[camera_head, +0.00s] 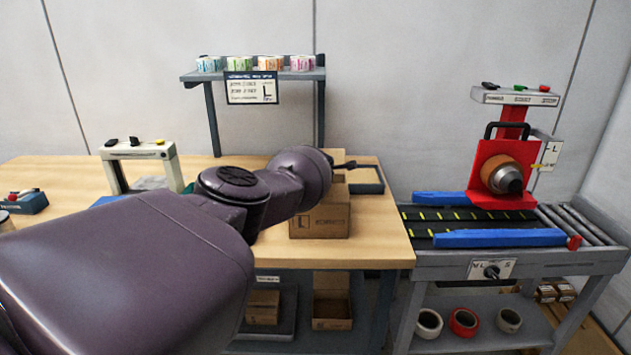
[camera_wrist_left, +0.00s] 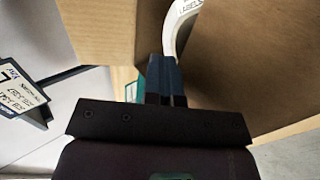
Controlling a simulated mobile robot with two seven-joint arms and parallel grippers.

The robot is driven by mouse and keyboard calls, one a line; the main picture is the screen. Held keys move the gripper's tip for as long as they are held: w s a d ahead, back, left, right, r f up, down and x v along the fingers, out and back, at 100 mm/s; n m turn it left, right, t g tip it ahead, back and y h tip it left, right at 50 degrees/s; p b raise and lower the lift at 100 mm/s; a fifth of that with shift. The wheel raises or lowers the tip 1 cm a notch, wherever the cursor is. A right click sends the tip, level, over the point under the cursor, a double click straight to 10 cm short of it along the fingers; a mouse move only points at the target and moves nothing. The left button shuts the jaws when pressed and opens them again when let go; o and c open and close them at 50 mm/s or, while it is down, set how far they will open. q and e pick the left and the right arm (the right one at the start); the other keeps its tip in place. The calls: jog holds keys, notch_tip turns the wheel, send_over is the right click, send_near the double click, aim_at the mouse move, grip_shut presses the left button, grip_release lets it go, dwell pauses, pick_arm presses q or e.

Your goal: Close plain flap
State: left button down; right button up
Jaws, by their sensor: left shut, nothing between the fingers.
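A cardboard box (camera_head: 322,222) with an L mark and print on its front stands on the wooden table. A plain cardboard panel (camera_head: 338,157) stands up at its back, partly hidden by my left arm; I cannot tell for sure whether it is the plain flap. My left gripper (camera_head: 347,165) is over the box, shut and empty. In the left wrist view its fingers (camera_wrist_left: 165,78) are together between a left cardboard panel (camera_wrist_left: 100,28) and a large brown panel (camera_wrist_left: 245,60). A white curved edge (camera_wrist_left: 176,22) shows just beyond the fingertips. My right gripper is out of view.
A shelf (camera_head: 190,78) with label rolls and a hanging sign (camera_head: 250,88) stands behind. A conveyor (camera_head: 470,222) with a red machine (camera_head: 500,170) is to the right. The table's front right is clear.

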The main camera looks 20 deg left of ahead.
pick_arm(q)
jog(key=shift+d+f, duration=0.15)
jog(key=shift+f, duration=0.1)
jog(key=shift+g+h+b, duration=0.3)
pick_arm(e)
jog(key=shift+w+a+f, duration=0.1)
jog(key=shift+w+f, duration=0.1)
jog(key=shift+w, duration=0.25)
pick_arm(q)
jog(key=shift+d+f, duration=0.1)
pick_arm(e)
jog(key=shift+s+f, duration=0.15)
pick_arm(q)
jog(key=shift+r, duration=0.25)
jog(key=shift+r, duration=0.6)
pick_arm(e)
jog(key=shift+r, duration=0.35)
